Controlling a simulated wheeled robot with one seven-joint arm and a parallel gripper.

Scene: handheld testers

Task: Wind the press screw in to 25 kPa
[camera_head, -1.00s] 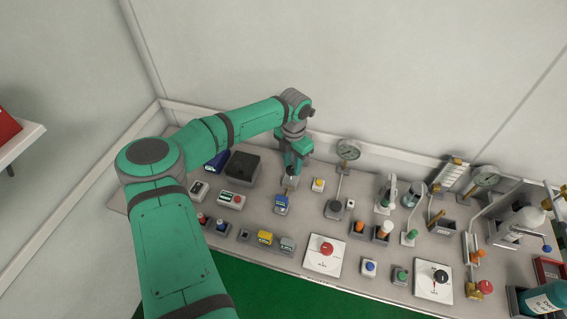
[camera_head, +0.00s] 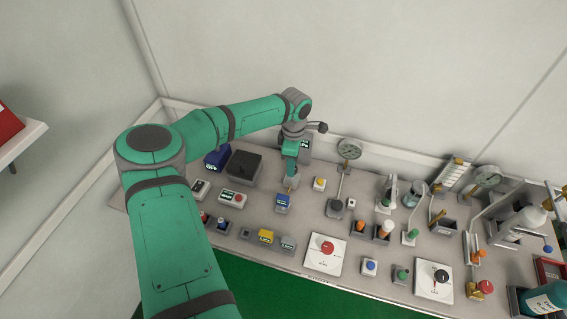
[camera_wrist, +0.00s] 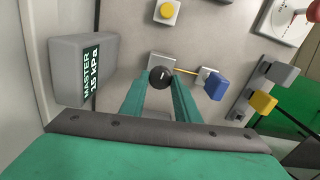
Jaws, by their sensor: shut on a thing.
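The black round knob of the press screw (camera_wrist: 160,76), with a small white mark, sits between my fingertips in the wrist view, in front of a small grey block (camera_wrist: 160,61). My gripper (camera_head: 292,182) is shut on the knob, its two green fingers on either side. The master gauge (camera_wrist: 84,70), a grey box with a dark display, reads "MASTER 15 kPa" in the wrist view. It also shows partly behind my wrist in the head view (camera_head: 306,145). A thin yellow line runs from the block to a blue handheld tester (camera_wrist: 216,87), also seen in the head view (camera_head: 283,202).
A yellow-button box (camera_head: 319,184) stands just right of my gripper. A black box (camera_head: 244,167) stands to its left. Yellow (camera_head: 265,237) and grey (camera_head: 288,243) testers are nearer the front edge. Dial gauges and glassware crowd the bench's right side.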

